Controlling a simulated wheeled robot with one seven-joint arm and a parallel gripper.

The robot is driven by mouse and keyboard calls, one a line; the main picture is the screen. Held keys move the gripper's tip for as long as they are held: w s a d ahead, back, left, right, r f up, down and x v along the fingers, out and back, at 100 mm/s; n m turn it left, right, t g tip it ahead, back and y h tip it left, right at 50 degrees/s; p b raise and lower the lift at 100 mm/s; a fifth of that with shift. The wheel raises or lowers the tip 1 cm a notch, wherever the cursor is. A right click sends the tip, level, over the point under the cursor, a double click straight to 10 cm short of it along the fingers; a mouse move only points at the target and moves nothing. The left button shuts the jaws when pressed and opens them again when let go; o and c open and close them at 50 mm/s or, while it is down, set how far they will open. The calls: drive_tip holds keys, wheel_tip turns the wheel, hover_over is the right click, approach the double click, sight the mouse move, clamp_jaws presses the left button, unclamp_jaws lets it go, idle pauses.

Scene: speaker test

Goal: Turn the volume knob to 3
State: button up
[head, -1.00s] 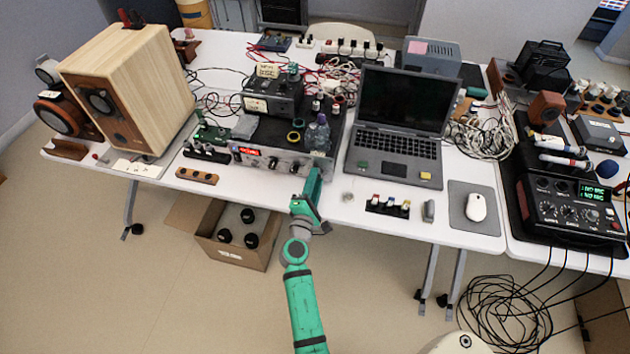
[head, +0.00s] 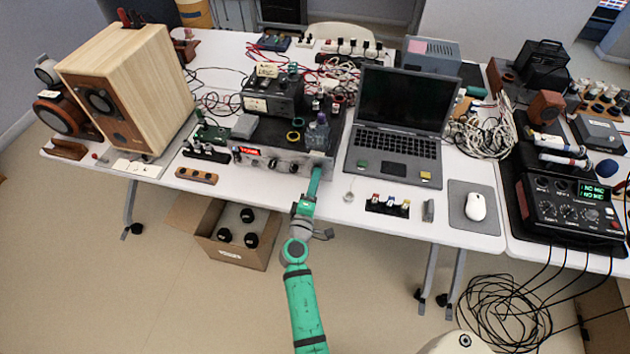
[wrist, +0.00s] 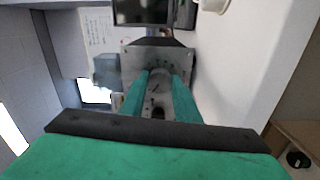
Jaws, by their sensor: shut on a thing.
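The amplifier's front panel (head: 262,161) faces me at the table's front edge, with a red lit display (head: 250,152) and small knobs. My gripper (head: 317,162) reaches up to the right end of this panel. In the wrist view its two green fingers (wrist: 160,84) are shut on the volume knob (wrist: 159,86), which stands on a grey plate (wrist: 132,61) with dial marks around it. The knob is hidden behind my gripper in the head view. The dial's numbers are too small to read.
A laptop (head: 396,140) stands right of the amplifier, and a large wooden speaker (head: 130,85) stands left. A wooden block with knobs (head: 197,175) and a black strip of switches (head: 388,205) lie near the front edge. An open box (head: 238,250) is on the floor below.

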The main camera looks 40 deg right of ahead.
drive_tip(key=shift+f, duration=0.1)
drive_tip(key=o, duration=1.1)
drive_tip(key=shift+c, duration=0.2)
drive_tip(key=v, duration=1)
drive_tip(key=shift+s+a, duration=0.25)
drive_tip(key=shift+a, duration=0.05)
